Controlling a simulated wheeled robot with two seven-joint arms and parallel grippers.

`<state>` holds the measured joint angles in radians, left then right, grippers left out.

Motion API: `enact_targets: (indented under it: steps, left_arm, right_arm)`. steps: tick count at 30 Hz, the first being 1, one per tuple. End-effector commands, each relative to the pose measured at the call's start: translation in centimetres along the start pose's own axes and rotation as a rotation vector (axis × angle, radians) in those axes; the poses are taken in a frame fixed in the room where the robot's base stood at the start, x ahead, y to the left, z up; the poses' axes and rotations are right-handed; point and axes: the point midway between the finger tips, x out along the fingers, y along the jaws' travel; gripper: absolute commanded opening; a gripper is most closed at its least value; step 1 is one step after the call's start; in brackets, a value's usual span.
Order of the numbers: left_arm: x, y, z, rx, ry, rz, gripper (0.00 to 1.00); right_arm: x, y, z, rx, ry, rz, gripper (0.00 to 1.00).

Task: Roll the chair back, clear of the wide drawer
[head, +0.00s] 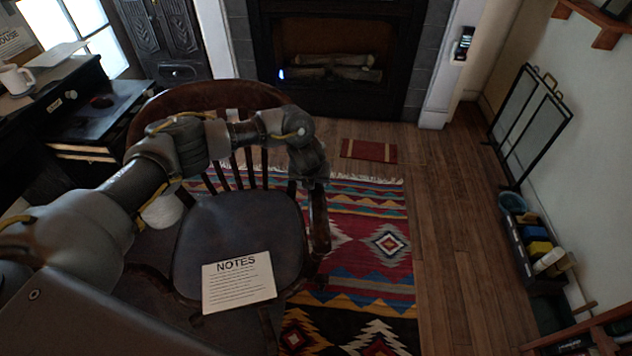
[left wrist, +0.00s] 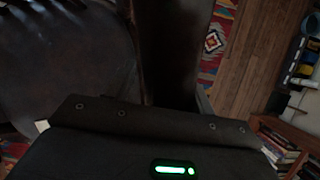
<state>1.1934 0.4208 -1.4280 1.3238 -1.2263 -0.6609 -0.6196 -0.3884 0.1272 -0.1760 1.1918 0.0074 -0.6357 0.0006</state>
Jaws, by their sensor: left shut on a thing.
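The wooden chair (head: 240,225) has a dark seat, a curved spindled back and armrests. It stands partly on the patterned rug, beside the desk. My left arm reaches across it, and my left gripper (head: 316,178) is shut on the chair's right-hand armrest. In the left wrist view the armrest (left wrist: 165,45) runs up from between the fingers, with the seat (left wrist: 65,60) to its left. The dark desk (head: 50,100) is at the left; a drawer-like front (head: 85,153) shows there, partly hidden by my arm. I cannot tell whether it is the wide drawer. My right gripper is out of view.
A sheet headed NOTES (head: 238,282) lies at the seat's front edge. The rug (head: 375,220) and bare wood floor (head: 450,210) lie open to the right. A fireplace (head: 335,55) is behind; a fire screen (head: 530,125) and a dark bin of items (head: 530,265) line the right wall.

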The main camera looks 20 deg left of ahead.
Motion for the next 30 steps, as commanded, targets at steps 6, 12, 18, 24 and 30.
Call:
enact_targets:
  steps: [6, 12, 18, 24, 30]
  left_arm:
    - [0.0, 0.5, 0.2, 0.003, -0.002, 0.01, 0.67]
    - [0.0, -0.1, 0.1, 0.009, -0.001, 0.004, 0.79]
    - [-0.1, -0.3, 0.1, 0.01, 0.0, 0.001, 0.79]
    - [-2.6, -0.3, 0.2, 0.01, -0.001, -0.001, 0.79]
    - [-7.0, -0.2, 0.4, 0.01, -0.003, 0.001, 0.79]
  right_arm:
    - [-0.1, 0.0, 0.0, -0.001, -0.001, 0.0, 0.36]
    - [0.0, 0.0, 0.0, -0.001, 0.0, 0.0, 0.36]
    - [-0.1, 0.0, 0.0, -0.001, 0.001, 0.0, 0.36]
    - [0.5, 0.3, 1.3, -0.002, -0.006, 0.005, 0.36]
    - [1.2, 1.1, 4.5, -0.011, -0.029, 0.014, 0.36]
